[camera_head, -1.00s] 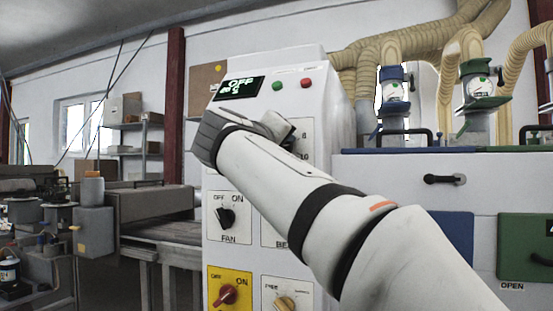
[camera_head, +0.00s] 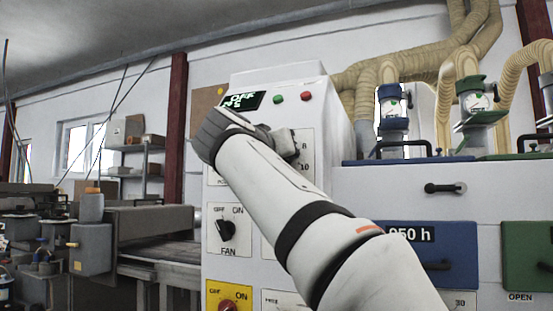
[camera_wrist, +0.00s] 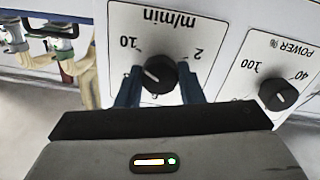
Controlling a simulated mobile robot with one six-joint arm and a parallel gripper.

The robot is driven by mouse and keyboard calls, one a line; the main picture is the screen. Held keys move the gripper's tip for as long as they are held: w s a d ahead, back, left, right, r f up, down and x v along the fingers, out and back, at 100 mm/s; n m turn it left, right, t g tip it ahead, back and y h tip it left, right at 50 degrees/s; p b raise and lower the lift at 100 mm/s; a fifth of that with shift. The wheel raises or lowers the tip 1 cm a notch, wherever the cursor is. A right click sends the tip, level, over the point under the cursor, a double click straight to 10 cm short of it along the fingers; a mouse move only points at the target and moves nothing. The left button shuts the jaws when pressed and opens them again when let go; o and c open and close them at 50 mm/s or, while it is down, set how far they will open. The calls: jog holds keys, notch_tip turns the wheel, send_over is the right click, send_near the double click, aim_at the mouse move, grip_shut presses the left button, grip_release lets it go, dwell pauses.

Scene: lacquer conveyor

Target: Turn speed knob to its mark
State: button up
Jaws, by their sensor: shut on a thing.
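The speed knob (camera_wrist: 158,74) is black with a white pointer line, on a white plate marked "m/min" that appears upside down in the wrist view. My gripper (camera_wrist: 161,82) has its two blue fingers on either side of this knob, shut on it. The pointer leans to the upper left in the picture, toward the side with the 10. I cannot make out a separate target mark.
A "POWER %" knob (camera_wrist: 278,94) sits close beside the gripper. On the cabinet are a display (camera_head: 242,101) reading "OFF", green (camera_head: 278,99) and red (camera_head: 306,96) buttons, and a fan knob (camera_head: 227,230). Drawers and hoses stand at the right.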

jog(key=shift+r, duration=0.1)
dwell(0.3)
jog(key=o, duration=1)
jog(key=v, duration=0.7)
jog(key=shift+s+a, duration=0.15)
jog(key=shift+s, duration=0.2)
